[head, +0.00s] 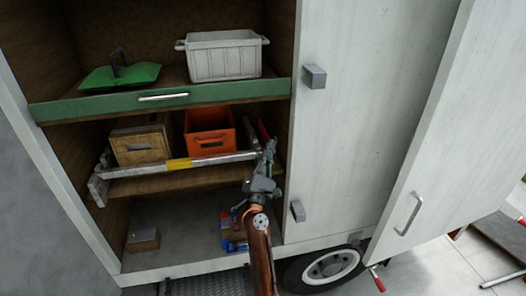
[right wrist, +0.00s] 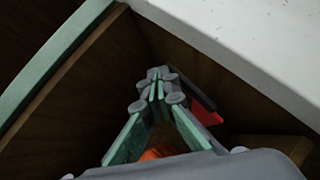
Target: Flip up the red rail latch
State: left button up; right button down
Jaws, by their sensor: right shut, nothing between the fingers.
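The red rail latch (head: 263,130) shows as a narrow red piece at the right end of the silver rail (head: 215,159), partly hidden by my right gripper (head: 271,147). The rail runs across the front of the middle shelf. In the right wrist view the red latch (right wrist: 203,92) slants just right of the fingertips of my right gripper (right wrist: 157,78). The fingers are shut with nothing between them. I cannot tell whether they touch the latch. My left gripper is not in view.
An orange crate (head: 208,142) and a wooden crate (head: 140,147) stand behind the rail. The white cabinet panel (head: 345,150) is close on the right.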

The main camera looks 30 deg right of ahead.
jog(key=shift+d, duration=0.1)
jog(key=shift+r, duration=0.1)
jog(key=shift+d, duration=0.2)
jog(key=shift+a, duration=0.1)
jog(key=v, duration=0.7)
jog(key=shift+s+f, duration=0.15)
jog(key=shift+f, duration=0.05)
jog(key=shift+a, duration=0.2)
dwell(0.4)
